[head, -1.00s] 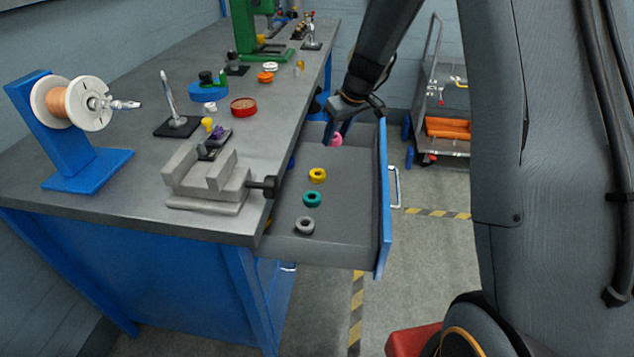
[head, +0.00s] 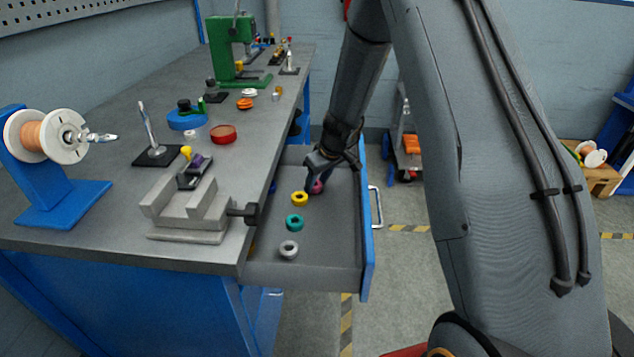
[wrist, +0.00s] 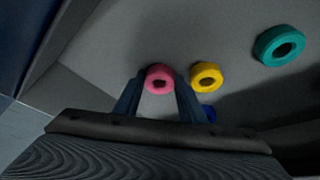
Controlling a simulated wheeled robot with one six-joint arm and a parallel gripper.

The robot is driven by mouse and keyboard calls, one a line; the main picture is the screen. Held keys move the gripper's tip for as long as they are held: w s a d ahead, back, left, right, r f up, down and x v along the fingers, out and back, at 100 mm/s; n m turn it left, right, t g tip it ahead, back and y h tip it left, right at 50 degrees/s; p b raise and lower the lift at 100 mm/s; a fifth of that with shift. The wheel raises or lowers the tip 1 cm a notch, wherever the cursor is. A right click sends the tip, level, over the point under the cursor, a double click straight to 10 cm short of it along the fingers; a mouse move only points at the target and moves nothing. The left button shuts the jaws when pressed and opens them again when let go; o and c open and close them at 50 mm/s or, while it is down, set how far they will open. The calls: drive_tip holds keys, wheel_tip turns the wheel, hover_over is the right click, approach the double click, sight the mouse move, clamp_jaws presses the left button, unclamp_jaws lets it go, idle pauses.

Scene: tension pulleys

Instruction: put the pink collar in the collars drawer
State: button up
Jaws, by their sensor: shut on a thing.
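The pink collar (head: 317,187) is between the fingers of my gripper (head: 314,186), low inside the open drawer (head: 330,255). In the wrist view the pink collar (wrist: 160,78) sits between the two fingertips of my gripper (wrist: 159,85), which are shut on it. I cannot tell whether the collar touches the drawer floor. A yellow collar (head: 300,199), a teal collar (head: 294,223) and a grey collar (head: 288,250) lie in a row on the drawer floor. The yellow collar (wrist: 206,76) is close beside the pink one.
The drawer's blue front (head: 367,230) is to the right of my gripper. The workbench (head: 110,215) borders the drawer on the left, with a grey vise (head: 190,210) near its edge. The drawer's right half has bare floor.

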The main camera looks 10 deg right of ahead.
drive_tip(key=shift+f, duration=0.2)
drive_tip(key=o, duration=0.9)
drive_tip(key=shift+r, duration=0.1)
drive_tip(key=shift+c, duration=0.2)
drive_tip(key=shift+r, duration=0.25)
drive_tip(key=b+v, duration=0.1)
drive_tip(key=v, duration=1)
drive_tip(key=shift+s+r, duration=0.2)
drive_tip(key=shift+r, duration=0.15)
